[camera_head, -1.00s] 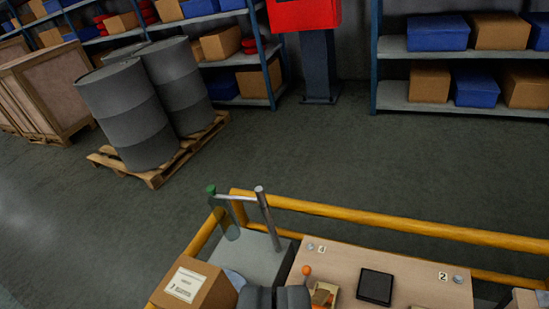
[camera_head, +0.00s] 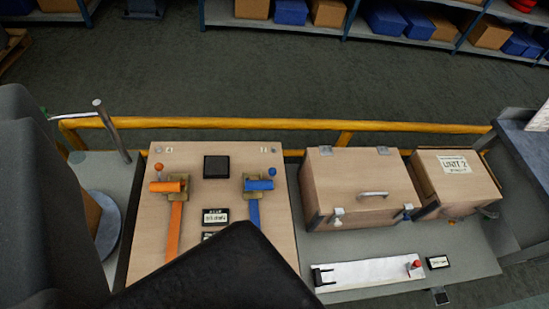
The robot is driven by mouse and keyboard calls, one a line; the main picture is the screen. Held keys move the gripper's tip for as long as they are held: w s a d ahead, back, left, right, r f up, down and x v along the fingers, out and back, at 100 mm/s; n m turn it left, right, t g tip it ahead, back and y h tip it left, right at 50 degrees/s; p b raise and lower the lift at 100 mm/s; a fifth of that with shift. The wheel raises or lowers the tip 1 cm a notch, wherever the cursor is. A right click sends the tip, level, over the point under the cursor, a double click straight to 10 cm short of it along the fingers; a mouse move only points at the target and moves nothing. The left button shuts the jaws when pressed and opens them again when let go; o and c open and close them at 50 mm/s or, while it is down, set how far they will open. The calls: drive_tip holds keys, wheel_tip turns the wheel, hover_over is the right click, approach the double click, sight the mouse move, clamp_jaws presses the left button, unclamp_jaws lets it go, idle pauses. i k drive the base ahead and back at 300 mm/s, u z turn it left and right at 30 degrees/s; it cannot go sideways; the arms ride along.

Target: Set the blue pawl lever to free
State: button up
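The blue pawl lever shows a blue ball knob (camera_head: 272,171) on the right side of the wooden board (camera_head: 230,165). It stands just above a blue strap spool (camera_head: 259,184) in a tan bracket, with a blue strap (camera_head: 254,212) running down from it. An orange-knobbed lever (camera_head: 159,168) stands at the left, by an orange spool (camera_head: 168,186) and orange strap (camera_head: 175,225). Large dark shapes at the left and bottom look like parts of my own arm. They hide the board's lower part. No gripper fingers can be made out, and nothing is seen touching the blue lever.
A black square plate (camera_head: 216,167) and a small label (camera_head: 215,216) lie between the levers. A yellow rail (camera_head: 270,123) runs behind the board. Two wooden boxes (camera_head: 360,170) (camera_head: 455,180) and a white strip (camera_head: 365,273) with a red knob lie to the right.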

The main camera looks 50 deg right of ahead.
sight(272, 172)
drive_tip(key=k, duration=1.15)
drive_tip(key=u, duration=0.15)
drive_tip(key=i, duration=0.75)
drive_tip(key=z, duration=0.45)
drive_tip(key=i, duration=0.95)
drive_tip(key=z, duration=0.75)
